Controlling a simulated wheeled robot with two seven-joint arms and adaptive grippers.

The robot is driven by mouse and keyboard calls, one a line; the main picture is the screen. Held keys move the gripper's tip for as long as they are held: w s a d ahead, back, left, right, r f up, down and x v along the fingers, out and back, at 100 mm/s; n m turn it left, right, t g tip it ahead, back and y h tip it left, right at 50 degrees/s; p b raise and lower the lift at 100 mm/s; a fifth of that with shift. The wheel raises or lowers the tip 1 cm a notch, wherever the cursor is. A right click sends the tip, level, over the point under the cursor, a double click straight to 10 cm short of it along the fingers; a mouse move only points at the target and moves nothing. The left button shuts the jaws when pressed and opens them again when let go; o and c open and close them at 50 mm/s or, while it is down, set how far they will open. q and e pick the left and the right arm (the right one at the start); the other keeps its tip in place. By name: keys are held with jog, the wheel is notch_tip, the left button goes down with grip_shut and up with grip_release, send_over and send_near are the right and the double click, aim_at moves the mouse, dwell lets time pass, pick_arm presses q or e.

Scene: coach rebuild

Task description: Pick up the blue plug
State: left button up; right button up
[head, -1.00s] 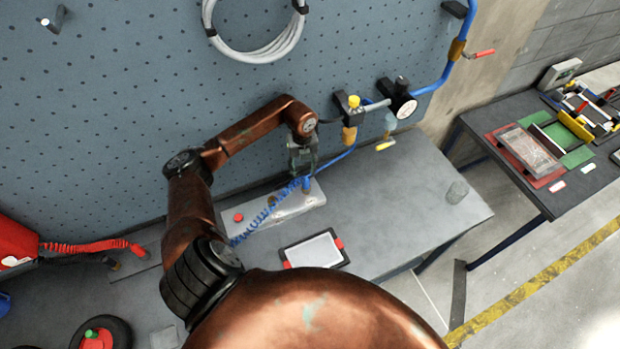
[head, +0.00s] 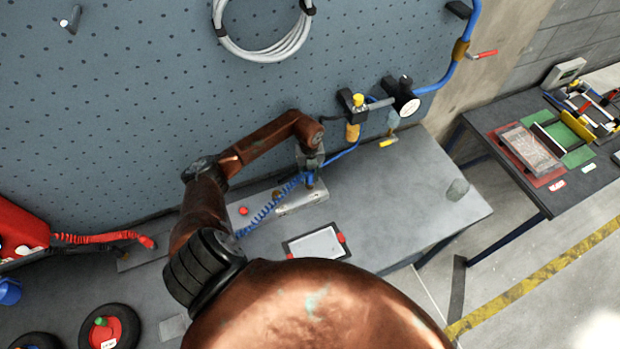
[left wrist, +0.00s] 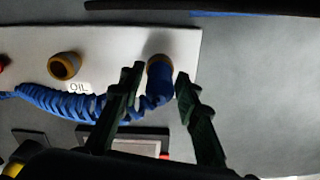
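The blue plug (left wrist: 161,84) stands at a brass-coloured ring near the end of a pale panel (left wrist: 110,42), with a coiled blue hose running left from it. In the head view the plug (head: 309,181) is small and partly hidden by my left gripper (head: 310,172). In the left wrist view my left gripper (left wrist: 159,72) is open, with one dark green finger on each side of the plug. A narrow gap shows between the plug and the fingers. My right gripper is in neither view.
A second brass ring (left wrist: 64,66) sits beside an "OIL" label on the panel. A framed tablet (head: 316,243) lies in front of it on the grey bench (head: 400,205). The pegboard (head: 120,110) rises close behind.

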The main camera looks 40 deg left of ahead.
pick_arm(q)
jog(key=c, duration=0.5)
grip_shut()
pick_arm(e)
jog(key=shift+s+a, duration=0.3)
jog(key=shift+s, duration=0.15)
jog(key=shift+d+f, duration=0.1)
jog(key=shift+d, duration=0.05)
